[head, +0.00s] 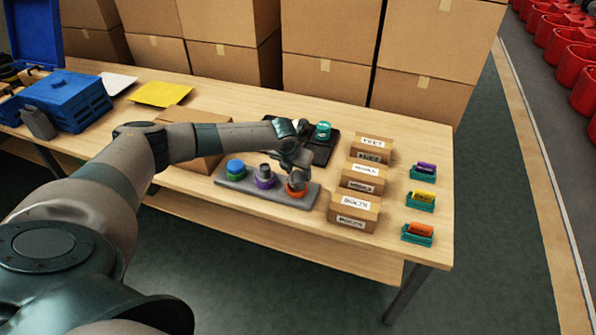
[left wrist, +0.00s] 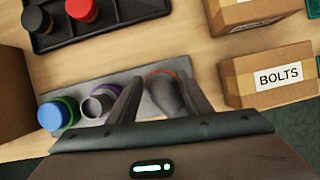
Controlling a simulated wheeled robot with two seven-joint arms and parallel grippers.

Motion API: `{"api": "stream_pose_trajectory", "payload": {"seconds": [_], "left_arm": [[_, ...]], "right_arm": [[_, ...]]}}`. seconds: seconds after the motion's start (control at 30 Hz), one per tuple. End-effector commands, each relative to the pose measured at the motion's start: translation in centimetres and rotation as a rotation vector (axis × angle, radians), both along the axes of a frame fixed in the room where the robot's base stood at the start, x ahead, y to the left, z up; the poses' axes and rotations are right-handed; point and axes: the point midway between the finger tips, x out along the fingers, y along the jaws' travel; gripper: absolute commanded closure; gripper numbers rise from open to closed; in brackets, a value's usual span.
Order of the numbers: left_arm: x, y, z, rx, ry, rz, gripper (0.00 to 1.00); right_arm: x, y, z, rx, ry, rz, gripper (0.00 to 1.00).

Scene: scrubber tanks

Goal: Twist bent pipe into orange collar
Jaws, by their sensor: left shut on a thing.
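A grey base plate (head: 230,182) on the table carries a row of collars. The orange collar (head: 296,191) is at its right end. My left gripper (head: 297,177) is over it, shut on a grey bent pipe (left wrist: 165,92). In the left wrist view the pipe is between the two fingers, and the orange collar's rim (left wrist: 165,72) shows around it. The fingers hide how deep the pipe sits. A purple collar (head: 264,183) with a grey piece is in the middle, and a blue-topped green collar (head: 236,171) is at the left. My right gripper is out of view.
A black tray (head: 321,154) with a teal piece (head: 323,130) lies behind the base. Labelled cardboard boxes (head: 354,212) stand just right of it. Small green bins (head: 418,234) line the right edge. A plain cardboard box (head: 205,162) is at the left.

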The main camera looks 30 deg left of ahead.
Motion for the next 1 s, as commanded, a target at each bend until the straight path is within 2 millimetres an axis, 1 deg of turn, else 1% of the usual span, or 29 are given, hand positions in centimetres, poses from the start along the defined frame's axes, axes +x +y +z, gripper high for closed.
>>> {"api": "stream_pose_trajectory", "payload": {"seconds": [0.4, 1.0], "left_arm": [[0.00, -0.02, -0.03, 0.000, 0.000, 0.000, 0.79], [0.00, -0.05, -0.80, 0.000, 0.000, 0.000, 0.79]], "right_arm": [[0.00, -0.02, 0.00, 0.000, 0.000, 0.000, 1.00], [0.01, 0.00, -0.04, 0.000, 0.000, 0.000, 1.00]]}}
